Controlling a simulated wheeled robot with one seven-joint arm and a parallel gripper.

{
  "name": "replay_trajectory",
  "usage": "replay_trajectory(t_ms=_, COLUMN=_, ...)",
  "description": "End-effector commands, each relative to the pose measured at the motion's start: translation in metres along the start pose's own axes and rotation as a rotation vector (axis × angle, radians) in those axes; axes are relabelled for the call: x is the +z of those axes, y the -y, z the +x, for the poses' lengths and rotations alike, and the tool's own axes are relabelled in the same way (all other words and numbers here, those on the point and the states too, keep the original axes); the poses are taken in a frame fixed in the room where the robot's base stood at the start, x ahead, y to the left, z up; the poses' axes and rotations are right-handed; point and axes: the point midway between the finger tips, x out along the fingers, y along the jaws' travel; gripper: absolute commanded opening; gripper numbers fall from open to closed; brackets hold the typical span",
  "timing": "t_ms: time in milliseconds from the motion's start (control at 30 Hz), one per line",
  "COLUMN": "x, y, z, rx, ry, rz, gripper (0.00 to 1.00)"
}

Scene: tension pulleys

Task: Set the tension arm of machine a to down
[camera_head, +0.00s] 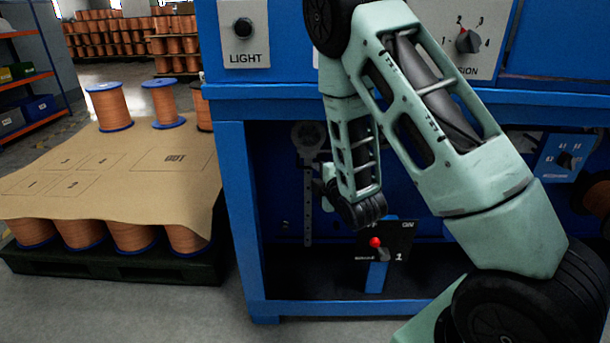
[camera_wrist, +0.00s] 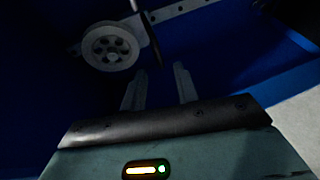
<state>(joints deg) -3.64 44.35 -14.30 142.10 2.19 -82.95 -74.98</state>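The blue machine (camera_head: 232,190) fills the middle of the head view; no letter "a" is readable on it. In its open lower bay, a grey round pulley part (camera_head: 308,135) sits near the top of a vertical bar with holes (camera_head: 308,205). In the wrist view, a grey spoked pulley (camera_wrist: 108,47) and a dark thin bar (camera_wrist: 148,35) lie beyond my gripper (camera_wrist: 160,69). I cannot tell for sure which piece is the tension arm or its position. My gripper's two fingers are apart with nothing visible between them. In the head view, my arm largely hides the gripper.
A small black panel with a red-knobbed lever (camera_head: 376,243) stands low in the bay. A LIGHT button (camera_head: 243,28) and a rotary dial (camera_head: 467,42) are above. The bay's left post and top ledge (camera_head: 270,100) bound the opening. A pallet of copper spools (camera_head: 130,238) stands left.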

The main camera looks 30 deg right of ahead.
Motion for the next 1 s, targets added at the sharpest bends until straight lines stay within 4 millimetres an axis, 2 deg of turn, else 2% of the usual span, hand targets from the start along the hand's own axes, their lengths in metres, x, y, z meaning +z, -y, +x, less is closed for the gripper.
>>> replay_trajectory(t_ms=33, x=0.001, y=0.000, z=0.012, rx=0.003, ry=0.000, rz=0.001, gripper=0.31)
replay_trajectory(t_ms=200, x=0.000, y=0.001, z=0.046, rx=0.002, ry=0.000, rz=0.000, gripper=0.31)
replay_trajectory(t_ms=400, x=0.000, y=0.000, z=0.076, rx=0.002, ry=0.000, rz=0.000, gripper=0.31)
replay_trajectory(t_ms=600, x=0.000, y=0.000, z=0.089, rx=0.000, ry=0.000, rz=0.000, gripper=0.31)
replay_trajectory(t_ms=867, x=0.000, y=-0.001, z=0.090, rx=-0.001, ry=0.000, rz=0.000, gripper=0.31)
replay_trajectory(t_ms=900, x=0.000, y=-0.001, z=0.090, rx=-0.001, ry=0.000, rz=0.000, gripper=0.25)
replay_trajectory(t_ms=1000, x=0.000, y=-0.001, z=0.089, rx=-0.001, ry=0.000, rz=0.000, gripper=0.00)
